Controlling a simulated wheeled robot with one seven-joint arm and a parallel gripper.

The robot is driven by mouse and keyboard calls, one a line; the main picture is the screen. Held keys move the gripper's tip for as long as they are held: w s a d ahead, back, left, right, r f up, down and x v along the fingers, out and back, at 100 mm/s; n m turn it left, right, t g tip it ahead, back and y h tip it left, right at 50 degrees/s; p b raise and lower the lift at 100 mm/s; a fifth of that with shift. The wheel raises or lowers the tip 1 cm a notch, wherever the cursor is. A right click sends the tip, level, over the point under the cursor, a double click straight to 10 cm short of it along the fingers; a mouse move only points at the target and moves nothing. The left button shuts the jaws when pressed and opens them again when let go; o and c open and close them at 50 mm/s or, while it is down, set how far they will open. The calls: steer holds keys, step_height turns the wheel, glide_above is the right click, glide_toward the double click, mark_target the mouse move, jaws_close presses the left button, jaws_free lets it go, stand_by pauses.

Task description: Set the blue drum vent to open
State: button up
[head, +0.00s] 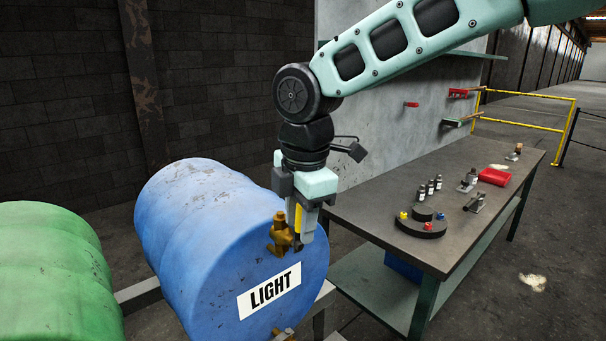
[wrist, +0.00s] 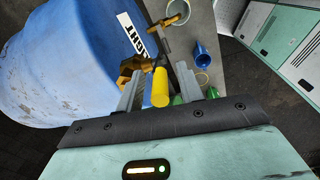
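The blue drum (head: 215,240) lies on its side with a white LIGHT label (head: 268,291) on its end face. A brass vent (head: 281,236) sits high on that face; it also shows in the wrist view (wrist: 133,70). A yellow handle (wrist: 160,87) is beside the vent, between my fingers. My gripper (head: 303,238) points down at the vent. In the wrist view its fingers (wrist: 160,72) are apart, with the handle in the gap and space seen around it. Whether a finger touches the handle, I cannot tell. The fingers partly hide the vent's joint.
A brass tap (head: 284,334) is low on the drum face. A green drum (head: 50,270) lies left. A blue cup (wrist: 202,50) is below the drum.

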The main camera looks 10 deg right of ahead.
step_height(320, 180, up, 16)
steer(key=s+b, duration=0.1)
steer(key=shift+s+d+r, duration=0.15)
steer(key=shift+s+d, duration=0.25)
steer(key=shift+d, duration=0.05)
steer(key=s+d+f+m, duration=0.4)
steer(key=s+f+m, duration=0.3)
steer(key=s+f, duration=0.3)
steer(key=s+d+f+m+g, duration=0.1)
steer(key=s+d+f+m, duration=0.3)
steer(key=s+f+m, duration=0.3)
steer(key=s+f, duration=0.4)
steer(key=f, duration=0.4)
steer(key=shift+s+f+m, duration=0.2)
steer(key=shift+f+m, duration=0.1)
steer(key=shift+m, duration=0.1)
